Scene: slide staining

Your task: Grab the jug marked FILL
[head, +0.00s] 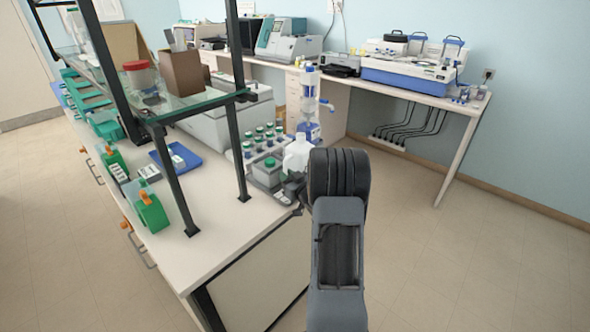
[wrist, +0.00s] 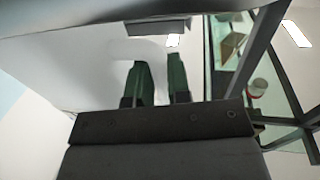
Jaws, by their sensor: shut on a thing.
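A white translucent jug (head: 297,153) shows in the head view at the bench's right end, upright, partly hidden by my arm. No FILL marking can be read on it. In the wrist view the pale jug (wrist: 60,60) fills much of the left and middle, very close. My gripper (wrist: 157,82) has its two dark green fingers on either side of a pale part of it, likely the handle, and is shut on it. In the head view the gripper is mostly hidden behind my arm. Whether the jug touches the bench cannot be told.
Several green-capped bottles (head: 259,137) stand just left of the jug. A blue-and-white dispenser (head: 308,105) stands behind it. A glass shelf (head: 190,107) on dark posts overhangs the bench, with a red-lidded tub (head: 140,76). The floor (head: 470,245) to the right is clear.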

